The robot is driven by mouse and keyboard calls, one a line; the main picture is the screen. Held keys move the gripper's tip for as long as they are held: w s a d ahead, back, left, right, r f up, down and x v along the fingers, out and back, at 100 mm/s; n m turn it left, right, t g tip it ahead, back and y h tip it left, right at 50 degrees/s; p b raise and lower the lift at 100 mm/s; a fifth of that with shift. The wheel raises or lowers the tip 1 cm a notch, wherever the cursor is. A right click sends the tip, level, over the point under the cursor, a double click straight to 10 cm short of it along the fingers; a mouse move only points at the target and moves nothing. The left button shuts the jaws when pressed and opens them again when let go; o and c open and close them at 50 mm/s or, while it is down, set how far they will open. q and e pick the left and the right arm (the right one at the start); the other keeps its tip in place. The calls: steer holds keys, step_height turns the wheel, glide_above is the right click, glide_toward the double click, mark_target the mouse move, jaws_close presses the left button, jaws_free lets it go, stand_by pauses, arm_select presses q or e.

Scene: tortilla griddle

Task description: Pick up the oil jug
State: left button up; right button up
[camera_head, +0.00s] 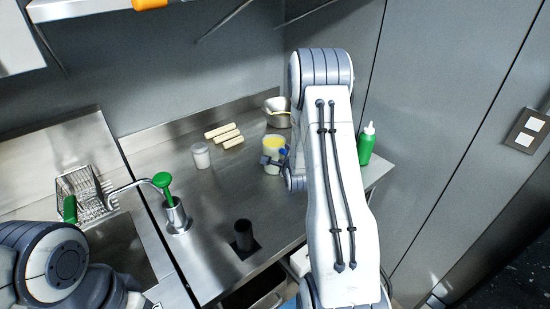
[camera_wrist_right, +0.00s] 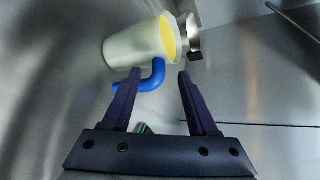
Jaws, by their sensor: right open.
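The oil jug (camera_head: 274,144) is a whitish jug with yellow contents and a blue handle. It stands on the metal counter, partly hidden by my right arm. In the right wrist view the jug (camera_wrist_right: 130,46) is just beyond the fingers, with its blue handle (camera_wrist_right: 155,77) between the fingertips, closer to the left finger. My right gripper (camera_wrist_right: 160,75) is open and not closed on the handle. In the head view the right gripper (camera_head: 270,160) shows small beside the jug. My left arm shows at lower left, but its gripper is not in view.
A metal pot (camera_head: 274,119) stands behind the jug, and a green bottle (camera_head: 366,144) is right of my arm. A white cup (camera_head: 201,155), several pale rolls (camera_head: 225,138) and a green-topped pump (camera_head: 175,214) are to the left. A dark cylinder (camera_head: 243,235) is nearer on the counter.

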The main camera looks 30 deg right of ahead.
mark_target(284, 153)
steer(key=p+x, duration=0.1)
steer(key=x, duration=0.2)
steer(key=shift+d+f, duration=0.2)
steer(key=shift+d, duration=0.05)
steer(key=shift+w+d+f+p, duration=0.15)
steer(key=shift+w+f+p, duration=0.05)
steer(key=shift+w+p, duration=0.15)
jaws_close()
stand_by(0.9)
steer(key=shift+w+r, duration=0.1)
steer(key=shift+r, duration=0.05)
